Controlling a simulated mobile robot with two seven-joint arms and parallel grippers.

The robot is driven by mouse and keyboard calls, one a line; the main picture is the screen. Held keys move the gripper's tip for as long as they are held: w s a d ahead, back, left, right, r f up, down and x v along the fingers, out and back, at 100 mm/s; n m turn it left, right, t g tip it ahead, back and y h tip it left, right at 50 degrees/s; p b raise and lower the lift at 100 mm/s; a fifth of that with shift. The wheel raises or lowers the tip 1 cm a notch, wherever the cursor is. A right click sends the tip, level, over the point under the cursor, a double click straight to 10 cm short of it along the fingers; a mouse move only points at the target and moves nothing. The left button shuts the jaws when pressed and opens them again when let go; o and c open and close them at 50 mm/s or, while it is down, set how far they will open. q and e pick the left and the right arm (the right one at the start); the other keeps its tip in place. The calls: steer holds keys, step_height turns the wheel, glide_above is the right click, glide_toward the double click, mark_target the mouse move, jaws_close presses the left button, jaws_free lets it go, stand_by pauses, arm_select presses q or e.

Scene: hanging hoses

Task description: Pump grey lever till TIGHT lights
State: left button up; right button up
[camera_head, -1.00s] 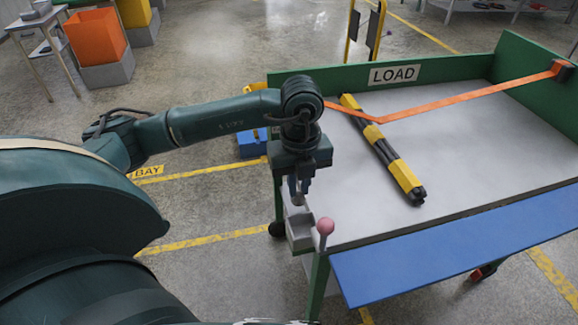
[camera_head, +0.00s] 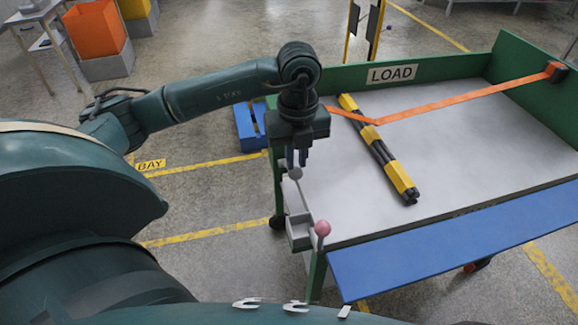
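The grey lever (camera_head: 294,190) stands up from a grey ratchet housing (camera_head: 299,231) on the near left corner of the cart. My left gripper (camera_head: 296,166) points down over the lever, its fingers either side of its rounded end. It appears shut on it. A second lever with a pink knob (camera_head: 322,229) stands just to the right of the housing. An orange strap (camera_head: 455,103) runs from the far right wall across a bundle of black hoses (camera_head: 378,148) with yellow bands and behind my gripper. No TIGHT light can be made out. My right gripper is not in view.
The cart has a green back wall with a LOAD sign (camera_head: 392,74) and a blue flap (camera_head: 450,240) along the near side. A blue pallet (camera_head: 247,127) lies on the floor behind my arm. Orange and yellow bins stand at the far left.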

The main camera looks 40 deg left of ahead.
mark_target(297, 176)
arm_select(q)
steer(key=shift+w+a+r, duration=0.1)
steer(key=shift+a+r, duration=0.05)
steer(key=shift+r, duration=0.3)
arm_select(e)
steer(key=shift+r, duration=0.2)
arm_select(q)
steer(key=shift+f, duration=0.15)
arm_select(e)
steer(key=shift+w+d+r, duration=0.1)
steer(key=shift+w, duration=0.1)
arm_select(q)
steer(key=shift+s+d+f+b, duration=0.2)
steer(key=shift+f+b, duration=0.35)
steer(key=shift+f, duration=0.2)
steer(key=shift+s+d+f+b, duration=0.15)
steer(key=shift+d+f+b, duration=0.05)
steer(key=shift+f+b, duration=0.5)
steer(key=shift+s+d+f+b, duration=0.2)
steer(key=shift+f+b, duration=0.25)
steer(key=shift+f, duration=0.35)
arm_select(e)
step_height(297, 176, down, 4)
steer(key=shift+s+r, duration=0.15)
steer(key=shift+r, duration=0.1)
